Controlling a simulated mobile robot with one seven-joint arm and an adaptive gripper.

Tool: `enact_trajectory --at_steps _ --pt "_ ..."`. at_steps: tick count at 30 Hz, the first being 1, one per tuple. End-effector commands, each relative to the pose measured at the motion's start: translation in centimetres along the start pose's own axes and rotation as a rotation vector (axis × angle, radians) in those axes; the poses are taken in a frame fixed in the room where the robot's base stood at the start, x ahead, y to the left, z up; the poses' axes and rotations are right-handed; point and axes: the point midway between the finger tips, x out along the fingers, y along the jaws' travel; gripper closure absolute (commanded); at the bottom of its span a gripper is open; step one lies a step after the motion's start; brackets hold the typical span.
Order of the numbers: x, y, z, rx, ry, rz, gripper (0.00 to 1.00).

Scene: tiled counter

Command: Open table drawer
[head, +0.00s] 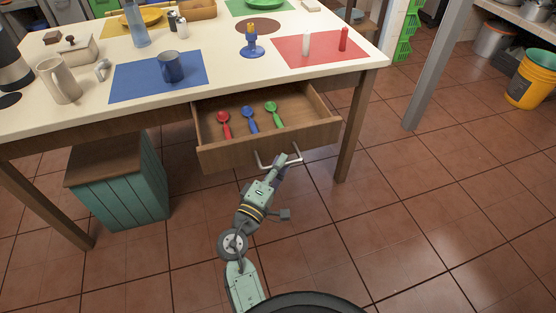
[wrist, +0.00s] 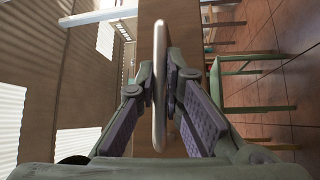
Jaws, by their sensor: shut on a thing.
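The table drawer (head: 222,159) is a wooden drawer under the cream tabletop. It stands pulled well out, and its inside shows. A red spoon (head: 224,124), a blue spoon (head: 249,119) and a green spoon (head: 273,113) lie in it. A metal bar handle (head: 263,164) is on the drawer's front. My gripper (head: 285,160) is at the right part of this handle. In the wrist view the handle (wrist: 160,60) runs between the two fingers of my gripper (wrist: 166,92), which are shut on it. The fingertips are small in the head view.
The table (head: 225,88) carries a blue mug, a beige pitcher, a blue candle holder and coloured mats. A teal wooden crate (head: 122,190) stands under the table, left of the drawer. A table leg (head: 354,130) is right of the drawer. The tiled floor in front is clear.

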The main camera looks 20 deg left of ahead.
Motion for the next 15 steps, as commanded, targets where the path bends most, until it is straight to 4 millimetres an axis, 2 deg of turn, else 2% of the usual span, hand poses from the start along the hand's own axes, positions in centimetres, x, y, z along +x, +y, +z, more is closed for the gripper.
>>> enact_trajectory --at_steps 14,15 --pt "-0.2 0.12 0.16 -0.002 0.001 0.002 1.0" --pt "-0.2 0.12 0.15 -0.002 0.001 0.002 0.89"
